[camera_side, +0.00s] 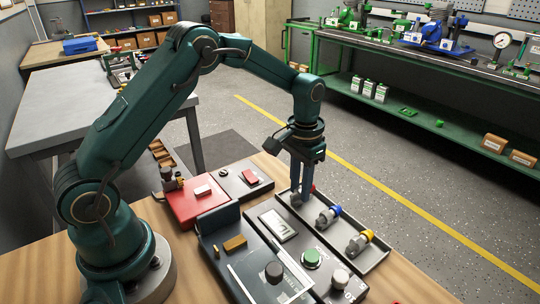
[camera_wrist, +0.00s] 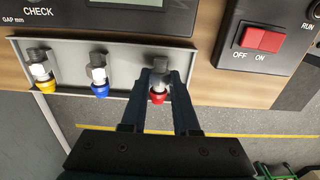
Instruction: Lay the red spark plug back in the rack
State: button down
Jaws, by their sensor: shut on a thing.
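The red spark plug (camera_wrist: 158,97), with a metal body and red end, sits between my two fingers at the right end of the rack in the wrist view. In the side view only a bit of its red end (camera_side: 313,188) shows beside my fingers. My gripper (camera_side: 298,200) points down over the far end of the rack and is shut on this plug. It also shows in the wrist view (camera_wrist: 159,78). The rack (camera_wrist: 126,70) is a shallow grey tray. A blue spark plug (camera_wrist: 98,74) and a yellow spark plug (camera_wrist: 40,72) lie in it. Contact under the red plug cannot be judged.
A gap gauge with a display (camera_side: 279,225) and a green button (camera_side: 312,258) stands along the rack. A red OFF/ON switch (camera_wrist: 263,39) is right of the rack in the wrist view. A red box (camera_side: 190,207) and a dark fixture (camera_side: 226,225) are near.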

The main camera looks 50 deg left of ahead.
jog(key=shift+f, duration=0.1)
dwell(0.3)
jog(key=c, duration=0.6)
grip_release()
jog(key=shift+r, duration=3.55)
